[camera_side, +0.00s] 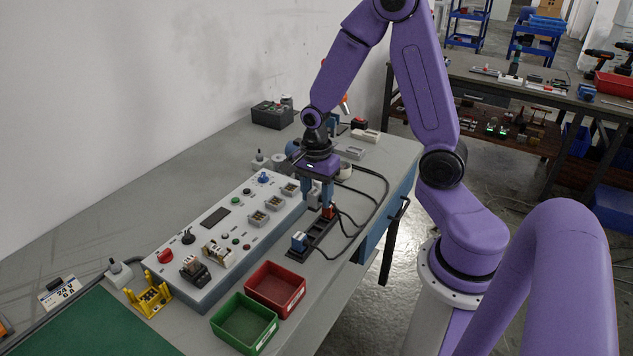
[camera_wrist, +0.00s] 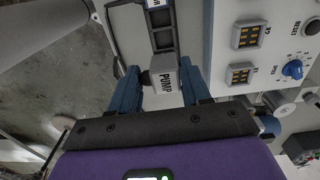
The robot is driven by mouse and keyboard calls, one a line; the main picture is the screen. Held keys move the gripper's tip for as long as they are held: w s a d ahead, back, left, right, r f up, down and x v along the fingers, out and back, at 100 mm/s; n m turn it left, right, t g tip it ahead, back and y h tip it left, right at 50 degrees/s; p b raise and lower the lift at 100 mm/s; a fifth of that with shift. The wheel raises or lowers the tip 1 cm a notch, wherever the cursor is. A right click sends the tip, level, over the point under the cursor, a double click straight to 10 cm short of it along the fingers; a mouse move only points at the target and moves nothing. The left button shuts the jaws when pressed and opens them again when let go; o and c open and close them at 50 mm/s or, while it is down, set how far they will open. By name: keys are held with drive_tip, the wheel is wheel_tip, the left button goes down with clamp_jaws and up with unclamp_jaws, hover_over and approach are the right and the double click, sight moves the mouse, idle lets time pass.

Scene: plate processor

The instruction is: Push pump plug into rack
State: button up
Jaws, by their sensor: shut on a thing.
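The pump plug (camera_wrist: 165,80) is a pale grey block with "PUMP" on its face, seen between my fingers in the wrist view. My gripper (camera_side: 320,205) points down with its blue fingers shut on the plug; the wrist view shows both fingers (camera_wrist: 162,84) beside it. In the side view a red part (camera_side: 327,211) shows at the fingertips, at the far end of the black rack (camera_side: 318,234). The rack also shows ahead of the plug in the wrist view (camera_wrist: 162,38). I cannot tell how deep the plug sits, as its underside is hidden.
A blue plug (camera_side: 298,241) stands at the rack's near end. The grey control panel (camera_side: 216,217) with sockets and knobs lies left of the rack. Red (camera_side: 275,287) and green (camera_side: 244,323) bins stand in front. Black cables (camera_side: 368,205) run right of the rack.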

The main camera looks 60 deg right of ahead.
drive_tip(key=shift+f, duration=3.25)
drive_tip(key=shift+f, duration=1)
drive_tip(key=o, duration=1.2)
drive_tip(key=shift+r, duration=0.1)
